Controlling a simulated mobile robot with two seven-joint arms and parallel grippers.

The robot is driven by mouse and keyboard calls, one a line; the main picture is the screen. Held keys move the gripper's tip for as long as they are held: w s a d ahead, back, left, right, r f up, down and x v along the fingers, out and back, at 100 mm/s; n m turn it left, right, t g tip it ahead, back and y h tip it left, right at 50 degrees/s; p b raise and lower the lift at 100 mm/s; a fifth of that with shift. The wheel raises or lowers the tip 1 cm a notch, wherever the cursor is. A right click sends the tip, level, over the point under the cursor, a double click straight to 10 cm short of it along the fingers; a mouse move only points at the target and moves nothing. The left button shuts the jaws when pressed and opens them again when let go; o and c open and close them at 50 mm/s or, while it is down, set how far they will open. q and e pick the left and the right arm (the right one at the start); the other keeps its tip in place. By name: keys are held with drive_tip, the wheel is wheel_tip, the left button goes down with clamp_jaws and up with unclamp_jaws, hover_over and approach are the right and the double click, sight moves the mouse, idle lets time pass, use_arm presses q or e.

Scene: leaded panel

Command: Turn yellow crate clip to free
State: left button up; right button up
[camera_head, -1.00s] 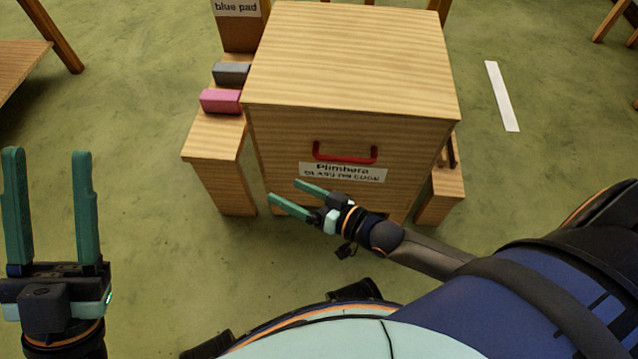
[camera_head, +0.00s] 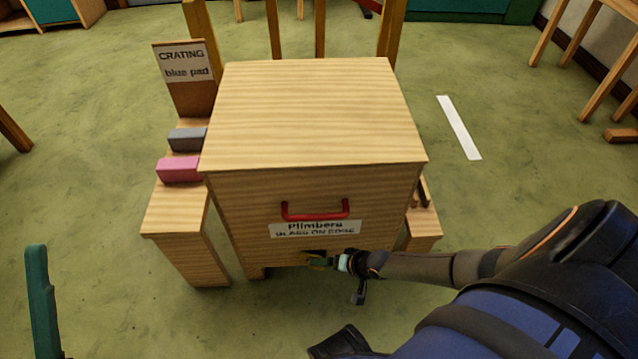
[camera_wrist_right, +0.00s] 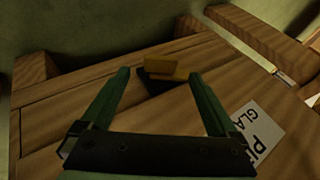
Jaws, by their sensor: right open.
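The yellow clip (camera_wrist_right: 174,70) sits on a dark base on the wooden crate's front face in the right wrist view. My right gripper (camera_wrist_right: 158,76) is open, its green fingers on either side of the clip with gaps showing. Whether either finger touches it is unclear. In the head view, my right gripper (camera_head: 320,261) is at the lower front edge of the crate (camera_head: 312,112), below its label, and largely hides the clip. One finger of my left gripper (camera_head: 42,300) shows at the lower left, far from the crate; the other is out of view.
A red handle (camera_head: 315,214) and a white label (camera_head: 315,229) are on the crate front. A side ledge (camera_head: 178,212) carries a pink block (camera_head: 180,170) and a grey block (camera_head: 187,139) near the "CRATING blue pad" sign (camera_head: 186,64).

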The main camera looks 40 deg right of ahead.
sight(319, 267)
drive_tip(key=b+x, duration=0.3)
drive_tip(key=x, duration=0.2)
drive_tip(key=shift+w+a+f, duration=0.1)
use_arm(q)
drive_tip(key=f, duration=0.4)
drive_tip(key=shift+w+d+f, duration=0.15)
drive_tip(key=shift+d+f, duration=0.15)
drive_tip(key=shift+d, duration=0.05)
